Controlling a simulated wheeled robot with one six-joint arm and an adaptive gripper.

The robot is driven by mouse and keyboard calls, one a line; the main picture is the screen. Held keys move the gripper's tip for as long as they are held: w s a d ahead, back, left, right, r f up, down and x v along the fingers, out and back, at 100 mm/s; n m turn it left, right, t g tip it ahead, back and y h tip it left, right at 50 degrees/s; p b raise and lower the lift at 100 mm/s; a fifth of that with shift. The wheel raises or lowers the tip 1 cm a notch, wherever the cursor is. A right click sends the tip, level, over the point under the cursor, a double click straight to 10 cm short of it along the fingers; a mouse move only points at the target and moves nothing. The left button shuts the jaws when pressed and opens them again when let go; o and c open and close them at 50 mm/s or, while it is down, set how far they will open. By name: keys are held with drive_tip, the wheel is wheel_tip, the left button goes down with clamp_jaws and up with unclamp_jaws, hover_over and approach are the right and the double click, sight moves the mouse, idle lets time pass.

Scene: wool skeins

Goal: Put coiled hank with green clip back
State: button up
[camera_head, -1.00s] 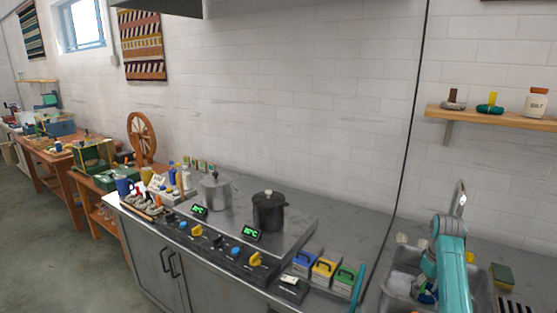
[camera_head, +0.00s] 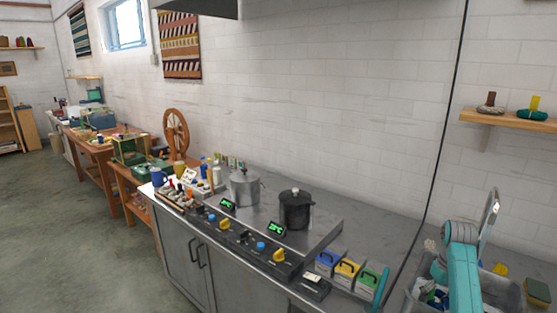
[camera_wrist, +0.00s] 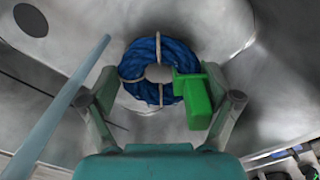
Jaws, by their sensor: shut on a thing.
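The coiled hank (camera_wrist: 145,60) is a ring of dark blue yarn bound with pale ties. Its green clip (camera_wrist: 194,96) sits on the ring's right side in the wrist view. My gripper (camera_wrist: 161,82) is shut on the hank, with one finger at its left and the other against the clip side. A grey metal surface shows behind the hank. In the head view my teal arm reaches down by the sink (camera_head: 500,284) at the lower right, and I cannot make out the hank clearly there.
A wooden shelf (camera_head: 505,119) on the right wall bears a brown-clipped hank (camera_head: 490,108) and a yellow-clipped teal hank (camera_head: 532,114). A sponge (camera_head: 537,291) lies right of the sink. Blue, yellow and green boxes (camera_head: 347,270), a black pot (camera_head: 295,211) and a steel pot (camera_head: 244,188) stand left.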

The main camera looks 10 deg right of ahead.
drive_tip(key=shift+s+d+f, duration=0.25)
drive_tip(key=shift+s+d, duration=0.15)
drive_tip(key=shift+s, duration=0.35)
drive_tip(key=shift+s+d+f, duration=0.2)
drive_tip(key=shift+s+d, duration=0.2)
drive_tip(key=shift+s, duration=0.3)
drive_tip(key=shift+w, duration=0.1)
idle(1.3)
